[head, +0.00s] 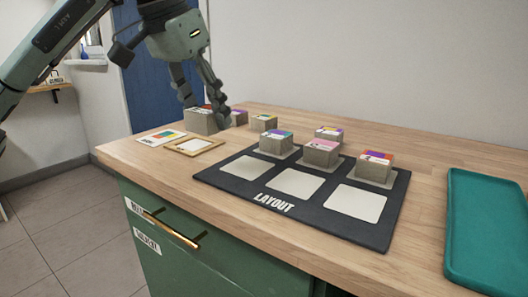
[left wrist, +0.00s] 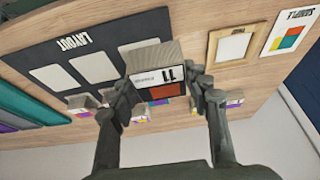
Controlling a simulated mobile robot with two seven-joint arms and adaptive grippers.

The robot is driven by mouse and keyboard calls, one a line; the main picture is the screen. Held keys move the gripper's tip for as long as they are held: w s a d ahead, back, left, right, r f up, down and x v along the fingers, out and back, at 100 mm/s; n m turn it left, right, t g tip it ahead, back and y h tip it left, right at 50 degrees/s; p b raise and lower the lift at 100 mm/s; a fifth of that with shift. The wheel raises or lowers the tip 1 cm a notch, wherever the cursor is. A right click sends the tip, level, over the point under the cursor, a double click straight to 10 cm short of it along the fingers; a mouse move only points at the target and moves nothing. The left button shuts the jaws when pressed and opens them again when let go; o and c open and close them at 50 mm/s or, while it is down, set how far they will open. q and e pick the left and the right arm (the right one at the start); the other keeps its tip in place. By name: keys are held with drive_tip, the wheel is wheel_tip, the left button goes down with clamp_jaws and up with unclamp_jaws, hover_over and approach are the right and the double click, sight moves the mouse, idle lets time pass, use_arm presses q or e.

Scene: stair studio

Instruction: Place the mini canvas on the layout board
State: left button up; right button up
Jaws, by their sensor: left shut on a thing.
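My left gripper (head: 205,108) is shut on a grey block-like mini canvas (head: 200,122) at the back left of the worktop. In the left wrist view this mini canvas (left wrist: 153,55) sits between the two fingers and shows a white, dark and orange-red printed face. I cannot tell whether it touches the wood. The dark layout board (head: 229,183) lies to the right of the gripper and nearer. Three similar blocks stand on its back row, one of them the middle block (head: 320,154). Its three front white squares (head: 287,183) are bare. My right gripper is not in view.
Several blocks, such as this one (head: 264,122), stand on the wood behind the board. A small wooden frame (head: 180,151) and a colour sample card (head: 161,137) lie in front of the gripper. A teal tray (head: 487,230) lies at the right. A wall stands behind.

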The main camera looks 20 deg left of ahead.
use_arm(q)
hover_over(253, 164)
drive_tip(key=s, duration=0.2)
drive_tip(key=f, duration=0.4)
drive_tip(key=shift+w+a+f, duration=0.15)
drive_tip(key=shift+w+a, duration=0.1)
drive_tip(key=shift+a, duration=0.05)
wheel_tip(253, 164, down, 3)
drive_tip(key=shift+f+b, duration=0.1)
drive_tip(key=shift+b, duration=0.2)
drive_tip(key=shift+f, duration=0.35)
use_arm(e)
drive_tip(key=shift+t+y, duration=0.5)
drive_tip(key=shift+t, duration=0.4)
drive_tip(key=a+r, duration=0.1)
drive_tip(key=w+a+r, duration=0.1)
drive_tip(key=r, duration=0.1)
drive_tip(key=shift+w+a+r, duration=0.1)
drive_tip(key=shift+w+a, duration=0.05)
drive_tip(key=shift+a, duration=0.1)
use_arm(q)
drive_tip(key=shift+f, duration=0.1)
drive_tip(key=o, duration=1.1)
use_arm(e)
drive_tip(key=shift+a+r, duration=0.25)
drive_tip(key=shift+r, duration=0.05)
